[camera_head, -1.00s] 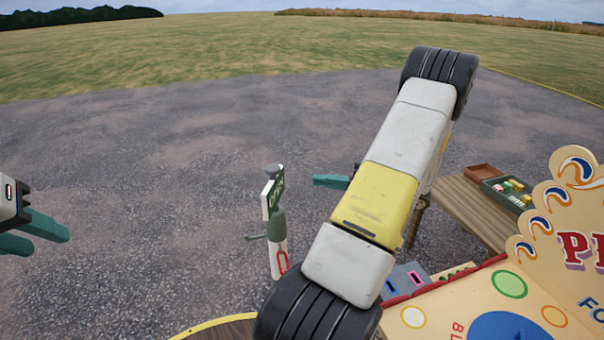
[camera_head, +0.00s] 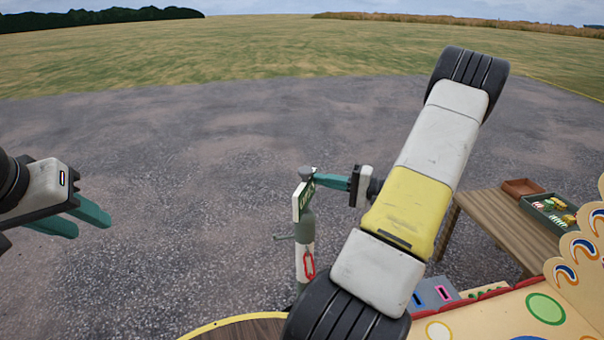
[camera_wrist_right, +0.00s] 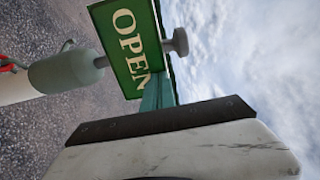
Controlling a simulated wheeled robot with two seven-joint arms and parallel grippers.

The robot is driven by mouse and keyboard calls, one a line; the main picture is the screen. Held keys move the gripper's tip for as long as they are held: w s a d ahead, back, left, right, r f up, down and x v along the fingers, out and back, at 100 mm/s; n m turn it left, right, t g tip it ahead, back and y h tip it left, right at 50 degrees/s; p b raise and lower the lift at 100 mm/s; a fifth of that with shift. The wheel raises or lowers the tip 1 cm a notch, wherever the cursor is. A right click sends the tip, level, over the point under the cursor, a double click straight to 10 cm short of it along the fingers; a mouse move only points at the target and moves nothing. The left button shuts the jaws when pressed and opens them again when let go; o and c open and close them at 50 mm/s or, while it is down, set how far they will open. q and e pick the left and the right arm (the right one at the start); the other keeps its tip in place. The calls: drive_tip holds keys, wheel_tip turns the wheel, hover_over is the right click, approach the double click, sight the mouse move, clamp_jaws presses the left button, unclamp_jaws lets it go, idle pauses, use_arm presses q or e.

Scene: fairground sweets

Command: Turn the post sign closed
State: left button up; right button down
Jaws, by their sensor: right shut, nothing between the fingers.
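The post sign (camera_head: 303,198) is a small green board with a pale edge, seen nearly edge-on at the top of a white and grey-green post (camera_head: 304,258). In the right wrist view the sign's green face (camera_wrist_right: 126,42) reads OPEN. My right gripper (camera_head: 322,181) is shut with nothing in it. Its teal fingers reach in from the right to the sign, and in the wrist view their tips (camera_wrist_right: 158,88) overlap the sign's edge; I cannot tell whether they touch. My left gripper (camera_head: 85,219) is at the far left, away from the post, its teal fingers apart.
A wooden table (camera_head: 490,222) with a brown tray (camera_head: 521,188) and a dark green box (camera_head: 540,217) stands right. A painted game board (camera_head: 500,315) fills the lower right. Left ground is clear.

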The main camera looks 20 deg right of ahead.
drive_tip(key=shift+w+n+g+y, duration=0.25)
drive_tip(key=shift+n+g+y, duration=0.25)
drive_tip(key=shift+g, duration=0.1)
drive_tip(key=shift+w+a, duration=0.25)
drive_tip(key=shift+w, duration=0.35)
drive_tip(key=shift+w+a, duration=0.2)
drive_tip(key=shift+w, duration=0.4)
drive_tip(key=shift+w+a, duration=0.1)
